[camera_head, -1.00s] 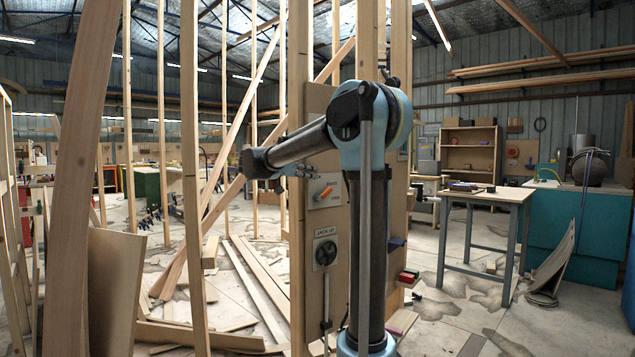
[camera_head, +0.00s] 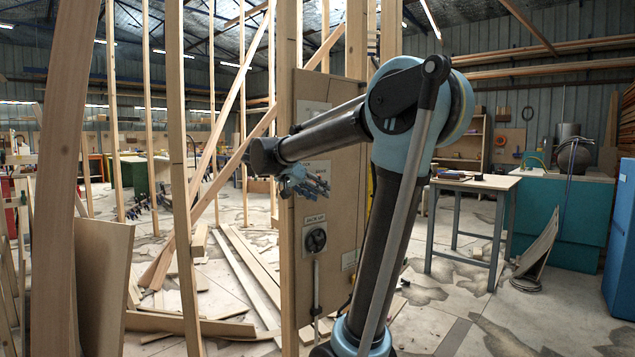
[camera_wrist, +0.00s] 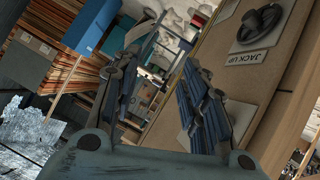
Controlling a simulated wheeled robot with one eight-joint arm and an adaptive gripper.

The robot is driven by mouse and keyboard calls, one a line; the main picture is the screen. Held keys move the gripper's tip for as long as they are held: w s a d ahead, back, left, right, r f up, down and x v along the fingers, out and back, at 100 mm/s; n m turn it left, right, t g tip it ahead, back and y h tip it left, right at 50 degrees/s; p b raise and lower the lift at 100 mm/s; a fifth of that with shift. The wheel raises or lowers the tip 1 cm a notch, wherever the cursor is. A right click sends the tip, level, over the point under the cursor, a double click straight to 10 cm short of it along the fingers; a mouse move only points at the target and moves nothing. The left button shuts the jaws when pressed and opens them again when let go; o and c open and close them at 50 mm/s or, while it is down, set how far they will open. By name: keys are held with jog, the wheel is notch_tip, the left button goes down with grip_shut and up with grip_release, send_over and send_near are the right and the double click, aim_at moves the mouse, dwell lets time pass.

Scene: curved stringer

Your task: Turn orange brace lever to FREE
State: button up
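The orange brace lever does not show in either current view. Its pale plate (camera_head: 316,172) on the wooden panel (camera_head: 340,130) is partly covered by my gripper in the head view. My gripper (camera_head: 306,183) is in front of that plate, close to the panel. In the wrist view my gripper (camera_wrist: 170,75) is open, its two ribbed fingers wide apart with nothing between them. The right finger lies across a pale plate (camera_wrist: 238,115) on the panel; I cannot tell whether it touches.
A JACK UP plate with a black knob (camera_head: 316,240) is just below my gripper; the knob also shows in the wrist view (camera_wrist: 262,22). A wooden post (camera_head: 288,130) runs along the panel's left edge. A work table (camera_head: 470,184) stands to the right.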

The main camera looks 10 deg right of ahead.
jog(key=s+d+f+n+g+y, duration=0.1)
jog(key=s+d+f+n+y, duration=0.15)
jog(key=s+f, duration=0.6)
jog(key=s+a+f+n+g+y, duration=0.1)
jog(key=s+a+f+n+y, duration=0.25)
jog(key=s+f, duration=0.5)
jog(key=s+a+f+n+g+y, duration=0.1)
jog(key=s+a+f+n+y, duration=0.1)
jog(key=s+f+y, duration=0.5)
jog(key=w+r+m+t+y, duration=0.1)
jog(key=w+r+t+y, duration=0.35)
jog(key=w+r, duration=1)
jog(key=w+d+r+t+y, duration=0.2)
jog(key=w+d+r, duration=0.5)
jog(key=d, duration=0.3)
jog(key=w+d+r+t+y, duration=0.2)
jog(key=w+d+r+y, duration=0.1)
jog(key=w+d+r, duration=0.6)
jog(key=f+x, duration=0.1)
jog(key=x, duration=1.5)
jog(key=shift+d+f+m, duration=0.25)
jog(key=shift+f+m, duration=0.1)
jog(key=shift+m, duration=0.05)
